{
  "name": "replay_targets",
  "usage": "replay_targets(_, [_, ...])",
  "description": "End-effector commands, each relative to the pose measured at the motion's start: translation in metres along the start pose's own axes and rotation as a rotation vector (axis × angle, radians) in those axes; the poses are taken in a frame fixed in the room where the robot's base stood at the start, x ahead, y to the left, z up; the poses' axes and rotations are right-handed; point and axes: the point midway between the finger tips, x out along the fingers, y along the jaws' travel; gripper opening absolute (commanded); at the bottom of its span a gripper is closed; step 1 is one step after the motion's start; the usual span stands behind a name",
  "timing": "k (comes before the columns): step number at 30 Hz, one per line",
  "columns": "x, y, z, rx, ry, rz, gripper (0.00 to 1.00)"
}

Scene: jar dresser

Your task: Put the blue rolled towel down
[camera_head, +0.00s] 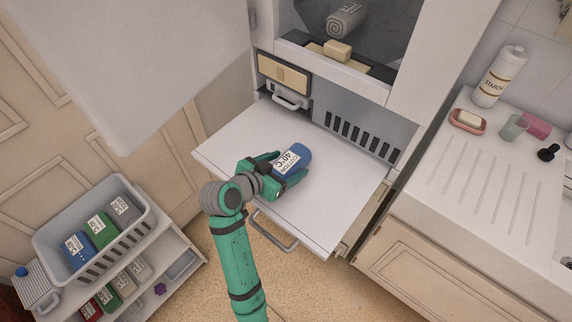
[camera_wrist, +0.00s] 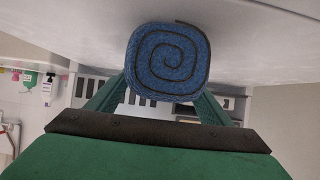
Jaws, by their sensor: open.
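The blue rolled towel (camera_head: 294,159) has a white label reading "COTTON 40°C". In the head view it is on or just over the white pull-out shelf (camera_head: 340,195); any small gap beneath it cannot be told. My gripper (camera_head: 283,169) is open, with its green fingers on either side of the towel. In the wrist view the towel's spiral end (camera_wrist: 168,63) faces the camera between the fingers (camera_wrist: 165,100), close to a pale surface at the top of the picture.
A grey basket (camera_head: 110,240) with several rolled towels stands at the lower left. A grey towel (camera_head: 347,19) and soap bar (camera_head: 337,50) are in the cabinet above. The shelf is otherwise clear. A counter at right holds a starch bottle (camera_head: 499,77).

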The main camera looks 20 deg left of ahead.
Motion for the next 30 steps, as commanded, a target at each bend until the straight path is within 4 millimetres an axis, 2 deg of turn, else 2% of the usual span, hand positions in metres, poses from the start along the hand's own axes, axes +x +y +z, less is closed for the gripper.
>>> replay_targets(5, [-0.01, 0.0, -0.003, 0.001, 0.002, -0.001, 0.73])
replay_targets(15, [-0.074, 0.0, -0.003, 0.001, 0.001, -0.002, 0.73])
replay_targets(21, [-0.105, 0.001, -0.003, 0.003, 0.001, 0.002, 0.73])
replay_targets(30, [-0.121, 0.0, -0.002, 0.001, 0.0, 0.001, 0.73])
